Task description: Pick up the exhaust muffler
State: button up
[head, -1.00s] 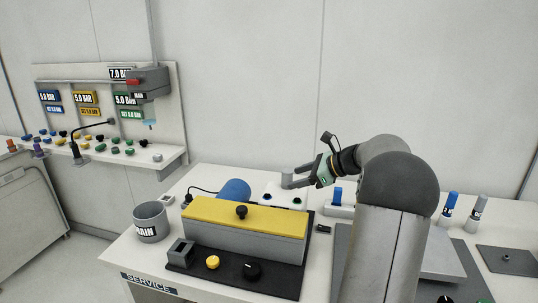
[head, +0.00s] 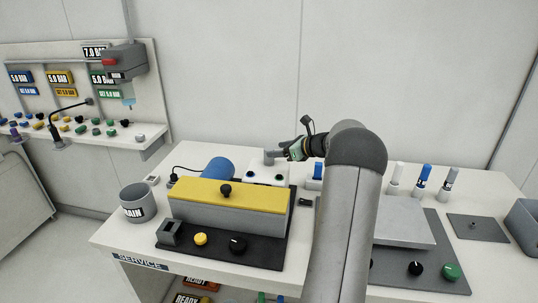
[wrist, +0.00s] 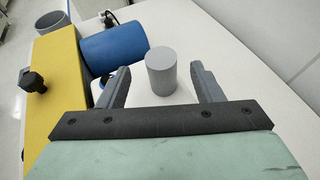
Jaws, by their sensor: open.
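A plain grey cylinder, which looks like the exhaust muffler (wrist: 161,72), stands upright on a white surface in the wrist view. In the head view it is a small grey shape (head: 269,158) on a white block with dark and green buttons, behind the yellow-topped box. My gripper (wrist: 160,68) is open. Its two grey fingers point toward the cylinder, one to each side in the picture, with clear gaps. In the head view my gripper (head: 282,153) is just right of the cylinder, reaching left; the fingers partly blend with it.
A blue cylinder (wrist: 113,50) lies close left of the grey one. The long yellow-topped box (head: 230,195) with a black knob stands in front. A grey bin (head: 138,204) is at the left. Upright blue and white bottles (head: 422,180) stand to the right. The wall is behind.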

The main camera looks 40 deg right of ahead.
jog(key=p+x, duration=0.1)
jog(key=x, duration=0.4)
jog(key=shift+f+p, duration=0.25)
jog(key=shift+p, duration=0.1)
jog(key=c, duration=1.1)
